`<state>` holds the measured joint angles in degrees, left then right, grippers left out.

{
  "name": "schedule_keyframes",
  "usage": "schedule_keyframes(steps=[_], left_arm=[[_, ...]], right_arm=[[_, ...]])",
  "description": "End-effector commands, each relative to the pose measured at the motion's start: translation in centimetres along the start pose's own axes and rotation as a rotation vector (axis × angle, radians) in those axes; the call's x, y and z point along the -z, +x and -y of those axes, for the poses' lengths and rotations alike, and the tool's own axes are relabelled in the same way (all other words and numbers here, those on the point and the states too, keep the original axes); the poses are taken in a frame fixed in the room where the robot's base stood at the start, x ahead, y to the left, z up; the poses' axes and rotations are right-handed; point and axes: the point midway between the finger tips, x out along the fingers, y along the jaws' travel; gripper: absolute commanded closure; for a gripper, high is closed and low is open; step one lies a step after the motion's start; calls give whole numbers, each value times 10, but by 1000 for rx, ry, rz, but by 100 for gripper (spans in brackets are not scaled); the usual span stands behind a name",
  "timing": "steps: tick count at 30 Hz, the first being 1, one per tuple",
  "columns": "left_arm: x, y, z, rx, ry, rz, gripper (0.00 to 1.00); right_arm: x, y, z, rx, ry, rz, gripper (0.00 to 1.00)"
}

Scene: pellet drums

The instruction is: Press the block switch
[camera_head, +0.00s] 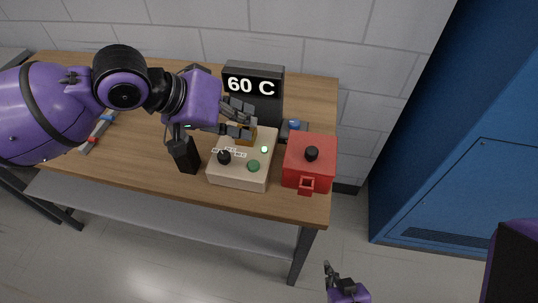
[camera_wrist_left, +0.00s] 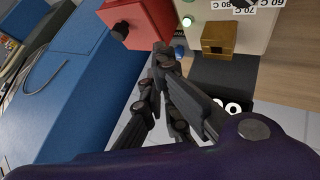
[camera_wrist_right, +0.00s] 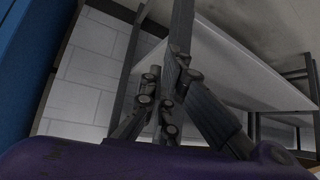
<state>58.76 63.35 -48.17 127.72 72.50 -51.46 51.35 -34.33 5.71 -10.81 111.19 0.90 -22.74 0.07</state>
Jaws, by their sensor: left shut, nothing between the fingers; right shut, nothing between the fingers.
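A beige control box (camera_head: 232,180) on the workbench carries a black knob (camera_head: 224,157), a green button (camera_head: 253,166), a lit lamp (camera_head: 265,149) and a brass block (camera_wrist_left: 219,37) at its rear edge. No label reading "block switch" is legible. My left gripper (camera_head: 251,125) is shut and empty above the box's rear edge, in front of the display, partly covering the brass block. My right gripper (camera_wrist_right: 180,15) is shut and empty, low in front of the bench.
A red box (camera_head: 309,170) with a black knob stands right of the control box. A display (camera_head: 262,102) reading "60 C" stands behind. A black block (camera_head: 185,156) stands at left. A blue cabinet (camera_head: 455,170) is at right; open floor lies in front of the bench (camera_head: 120,183).

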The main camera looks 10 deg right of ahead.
Motion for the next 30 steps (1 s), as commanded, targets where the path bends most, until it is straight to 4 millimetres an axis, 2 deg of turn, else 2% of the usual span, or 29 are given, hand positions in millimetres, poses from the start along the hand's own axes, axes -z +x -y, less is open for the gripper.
schedule_keyframes(steps=[6,19,23,30], left_arm=[[6,-5,0,1,-13,-2,100],[5,-3,1,1,-15,-1,100],[-2,6,7,1,-20,4,100],[-22,32,26,-1,-22,8,100]], right_arm=[[-3,-2,2,-1,8,6,100],[-10,-3,4,0,15,16,100],[-20,0,4,0,13,30,100],[-47,11,-2,-10,4,60,100]])
